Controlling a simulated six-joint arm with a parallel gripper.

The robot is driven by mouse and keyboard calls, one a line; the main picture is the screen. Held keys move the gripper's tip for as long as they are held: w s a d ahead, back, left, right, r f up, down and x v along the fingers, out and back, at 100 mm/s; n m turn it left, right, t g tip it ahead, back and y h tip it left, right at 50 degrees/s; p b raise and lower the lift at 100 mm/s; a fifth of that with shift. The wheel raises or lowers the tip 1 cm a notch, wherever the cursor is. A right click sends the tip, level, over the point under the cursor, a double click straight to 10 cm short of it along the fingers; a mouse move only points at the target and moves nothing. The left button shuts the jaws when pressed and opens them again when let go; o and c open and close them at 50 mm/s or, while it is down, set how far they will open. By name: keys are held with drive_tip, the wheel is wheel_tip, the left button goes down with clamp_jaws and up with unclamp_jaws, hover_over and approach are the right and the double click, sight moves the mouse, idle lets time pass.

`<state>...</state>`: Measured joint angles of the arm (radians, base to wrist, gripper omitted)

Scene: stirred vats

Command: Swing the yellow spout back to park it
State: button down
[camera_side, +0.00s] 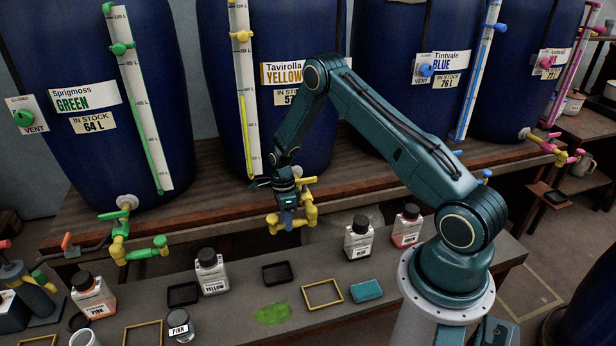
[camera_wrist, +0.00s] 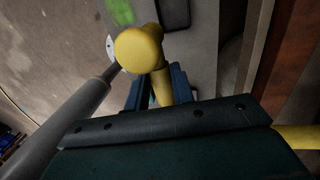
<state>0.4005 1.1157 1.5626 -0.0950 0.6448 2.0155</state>
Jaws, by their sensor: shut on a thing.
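The yellow spout (camera_side: 299,222) is on the yellow vat's tap, in front of the vat shelf, with its end turned to the left and hanging over the bench edge area. My gripper (camera_side: 287,222) comes down onto it from above and is shut on it. In the wrist view the spout (camera_wrist: 139,50) shows its round end toward the camera, and its pipe runs down between the blue fingers of my gripper (camera_wrist: 158,90). The fingers hide part of the pipe. The yellow vat (camera_side: 222,80) stands behind, with its yellow gauge tap at the top.
The green spout (camera_side: 147,250) sticks out at left; green, blue and pink vats stand alongside. On the bench are labelled bottles, including the YELLOW bottle (camera_side: 211,272) and BLUE bottle (camera_side: 359,238), a dark tray (camera_side: 277,273), a yellow frame (camera_side: 322,294), a teal sponge (camera_side: 367,290) and a green spill (camera_side: 272,314).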

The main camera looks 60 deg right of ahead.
drive_tip(key=c, duration=1.2)
unclamp_jaws()
drive_tip(key=shift+r, duration=0.1)
wheel_tip(320, 180, up, 13)
drive_tip(key=w+d, duration=0.2)
drive_tip(key=shift+r, duration=0.2)
